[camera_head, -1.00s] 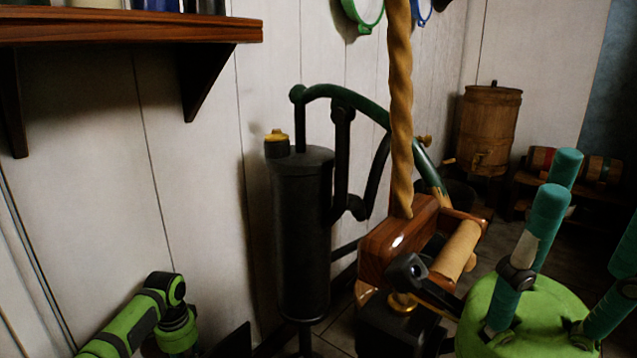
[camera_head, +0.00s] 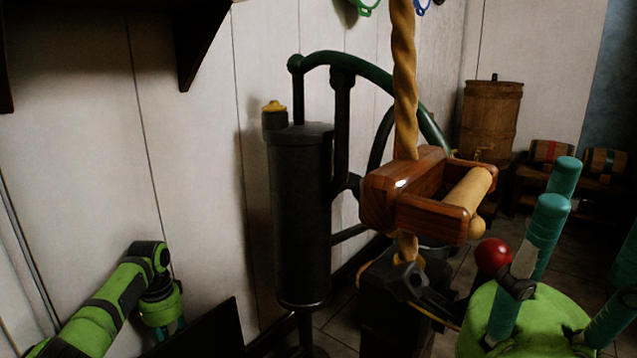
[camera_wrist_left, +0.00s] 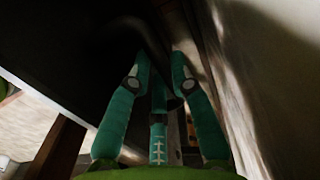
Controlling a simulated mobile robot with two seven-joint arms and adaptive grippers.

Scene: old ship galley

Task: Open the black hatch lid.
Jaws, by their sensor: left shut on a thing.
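The black hatch lid (camera_head: 205,332) shows as a dark panel at the bottom edge of the head view, right of my left arm. In the left wrist view the dark panel (camera_wrist_left: 65,50) fills the upper left. My left gripper (camera_wrist_left: 160,85) has its teal fingers closed around a dark rod-like handle (camera_wrist_left: 150,32); the hold is dim and partly hidden. My right gripper (camera_head: 575,225) is at the lower right, fingers spread upward, open and empty.
A black pump cylinder (camera_head: 300,215) with a curved green handle stands by the white wall. A wooden block with a roller (camera_head: 400,200) hangs on a thick rope (camera_head: 404,80) close to my right gripper. A red ball knob (camera_head: 493,255) is beside that gripper. A barrel (camera_head: 490,120) stands behind.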

